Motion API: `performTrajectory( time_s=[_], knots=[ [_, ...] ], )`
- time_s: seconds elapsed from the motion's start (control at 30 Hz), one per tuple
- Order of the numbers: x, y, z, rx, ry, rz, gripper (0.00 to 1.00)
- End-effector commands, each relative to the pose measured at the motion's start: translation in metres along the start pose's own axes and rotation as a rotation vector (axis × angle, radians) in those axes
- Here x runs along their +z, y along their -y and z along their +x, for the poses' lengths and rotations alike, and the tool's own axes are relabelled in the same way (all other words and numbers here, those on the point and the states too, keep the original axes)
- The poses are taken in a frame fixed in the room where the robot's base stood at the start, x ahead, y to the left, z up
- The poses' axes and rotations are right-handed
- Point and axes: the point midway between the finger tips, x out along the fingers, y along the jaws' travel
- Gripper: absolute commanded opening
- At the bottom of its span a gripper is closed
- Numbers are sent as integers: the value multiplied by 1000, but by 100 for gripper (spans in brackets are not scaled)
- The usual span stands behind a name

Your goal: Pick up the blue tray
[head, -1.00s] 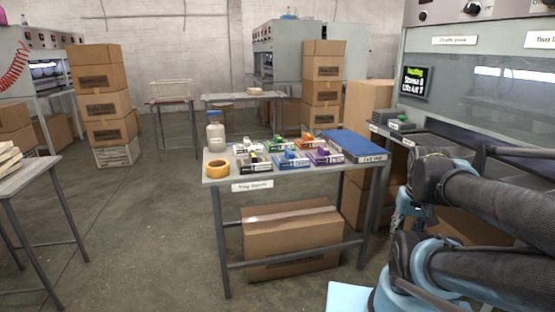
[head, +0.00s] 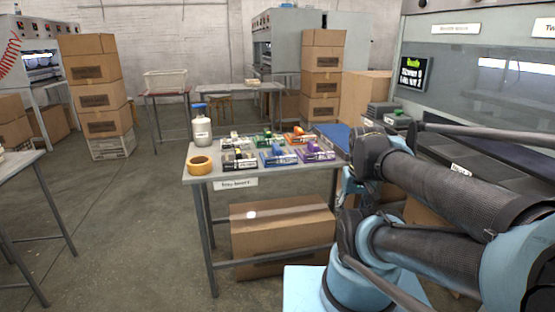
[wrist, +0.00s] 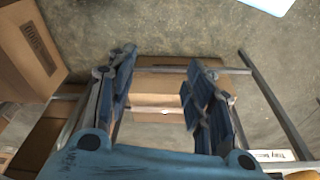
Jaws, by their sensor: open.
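The blue tray (head: 278,158) is a small labelled tray on the table (head: 200,174), in the front row between a dark tray (head: 239,162) and a purple tray (head: 316,153). My gripper (wrist: 160,62) shows in the wrist view with its two blue fingers spread apart and nothing between them. Below it are the floor, the table's lower bars and a cardboard box. The blue tray is not visible in the wrist view. In the head view my arm is right of the trays, and my gripper cannot be made out there.
A green tray (head: 265,139) and an orange tray (head: 298,136) stand behind. Tape (head: 200,165) and a white bottle (head: 201,125) are at the left. A cardboard box (head: 282,235) sits below.

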Motion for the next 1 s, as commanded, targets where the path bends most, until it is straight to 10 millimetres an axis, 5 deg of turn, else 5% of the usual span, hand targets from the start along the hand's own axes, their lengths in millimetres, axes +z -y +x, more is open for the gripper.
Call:
performTrajectory(
  time_s=[0.17,0.47,1.0],
  knots=[
    [-37,8,-24,-4,-18,-23,48],
    [-138,40,-73,-16,-70,-90,48],
    [-319,157,-116,-60,-162,-207,48]
  ],
)
